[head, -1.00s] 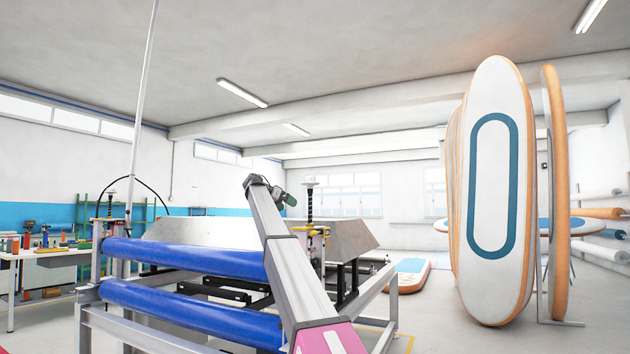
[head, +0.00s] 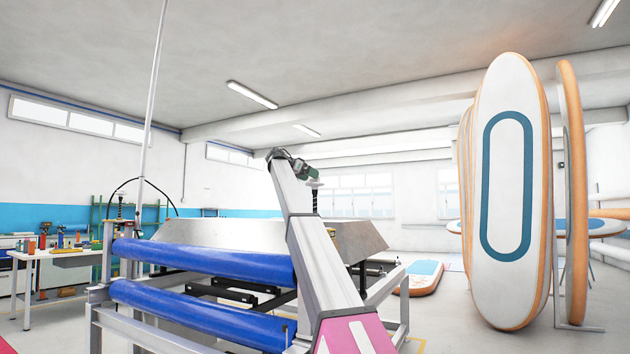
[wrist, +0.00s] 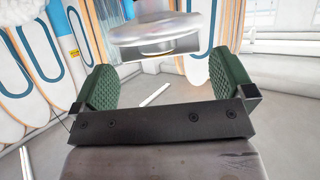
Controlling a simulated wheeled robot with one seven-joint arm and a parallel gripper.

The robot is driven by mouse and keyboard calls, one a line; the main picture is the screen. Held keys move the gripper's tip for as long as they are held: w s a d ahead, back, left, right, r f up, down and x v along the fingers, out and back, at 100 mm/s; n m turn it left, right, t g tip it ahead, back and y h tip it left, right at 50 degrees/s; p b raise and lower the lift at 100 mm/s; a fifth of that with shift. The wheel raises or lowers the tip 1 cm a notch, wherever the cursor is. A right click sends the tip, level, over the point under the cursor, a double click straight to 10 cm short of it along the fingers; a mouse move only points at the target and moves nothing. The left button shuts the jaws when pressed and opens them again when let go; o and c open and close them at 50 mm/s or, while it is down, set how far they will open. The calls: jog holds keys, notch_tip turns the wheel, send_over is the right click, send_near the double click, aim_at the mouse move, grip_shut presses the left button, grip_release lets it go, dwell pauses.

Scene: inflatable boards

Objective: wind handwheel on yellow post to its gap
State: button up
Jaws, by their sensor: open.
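The handwheel (head: 314,184) is a pale round wheel on top of a dark threaded screw at the right end of the roller machine. In the head view my gripper (head: 307,170) is just above and left of the wheel. The gap is not visible.
Blue rollers (head: 200,255) and a sloped metal trough (head: 220,233) belong to the machine. A second screw post (head: 121,205) stands at its left end. Paddle boards (head: 510,190) stand at right; another board (head: 420,275) lies on the floor. A workbench (head: 50,255) is at left.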

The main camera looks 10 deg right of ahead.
jog(key=shift+x, duration=1.7)
jog(key=c, duration=0.6)
jog(key=shift+d, duration=0.1)
jog(key=shift+n+t, duration=0.3)
jog(key=n+t+y, duration=0.2)
jog(key=n+t, duration=0.2)
jog(key=shift+s+y, duration=0.15)
jog(key=shift+y, duration=0.25)
jog(key=n+t+y, duration=0.1)
jog(key=n+y, duration=0.1)
jog(key=n+t+y, duration=0.2)
jog(key=n+y, duration=0.1)
jog(key=shift+f+n+t, duration=0.2)
jog(key=shift+n+t, duration=0.1)
jog(key=shift+o, duration=0.2)
jog(key=shift+y, duration=0.3)
